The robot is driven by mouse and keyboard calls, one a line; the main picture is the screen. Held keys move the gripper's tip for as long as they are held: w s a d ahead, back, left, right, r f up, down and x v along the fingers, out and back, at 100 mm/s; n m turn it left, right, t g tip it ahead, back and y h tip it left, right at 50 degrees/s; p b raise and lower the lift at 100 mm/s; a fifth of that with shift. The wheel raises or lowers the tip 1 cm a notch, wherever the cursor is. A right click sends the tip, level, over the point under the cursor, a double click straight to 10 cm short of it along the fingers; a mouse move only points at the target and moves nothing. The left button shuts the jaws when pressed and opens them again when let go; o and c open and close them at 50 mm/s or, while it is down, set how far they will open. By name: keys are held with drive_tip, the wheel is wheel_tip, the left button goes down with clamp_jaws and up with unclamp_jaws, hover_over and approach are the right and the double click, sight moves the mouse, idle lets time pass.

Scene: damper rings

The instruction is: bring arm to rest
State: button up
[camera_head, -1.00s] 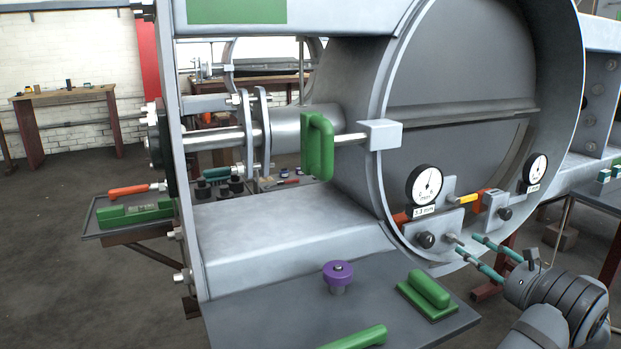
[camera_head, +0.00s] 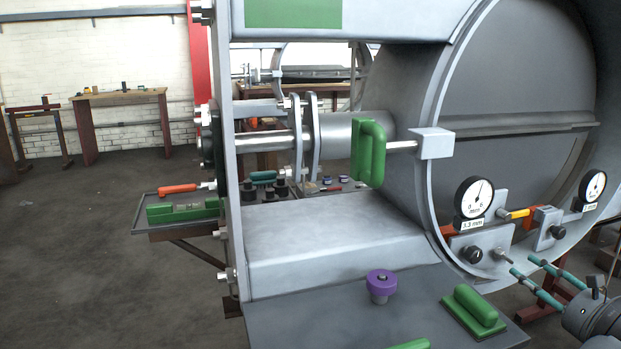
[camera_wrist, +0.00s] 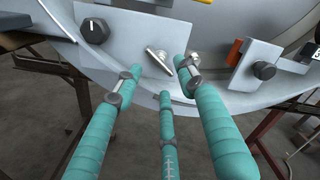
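My gripper (camera_head: 522,266) has teal fingers and is at the lower right of the head view, just in front of the lower rim of the large grey ring (camera_head: 432,200). In the wrist view my gripper (camera_wrist: 160,78) shows its teal fingers spread apart, with nothing held between them. Beyond the fingertips is a grey bracket (camera_wrist: 128,45) on the ring, with a black knob (camera_wrist: 95,30) and a small metal pin (camera_wrist: 158,60). I cannot tell whether any fingertip touches the bracket. Most of my arm is out of the head view.
Two dial gauges (camera_head: 474,197) (camera_head: 594,186) sit on the ring. A green handle (camera_head: 369,153) stands on a rod at the left. A grey shelf (camera_head: 330,325) below carries a purple knob (camera_head: 381,284) and a green handled block (camera_head: 474,311). Open floor (camera_head: 100,240) lies left.

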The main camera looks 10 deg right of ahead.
sight(508, 260)
drive_tip(key=shift+m, duration=0.8)
drive_tip(key=p+x, duration=0.5)
drive_tip(key=shift+w, duration=0.25)
drive_tip(key=shift+p, duration=0.3)
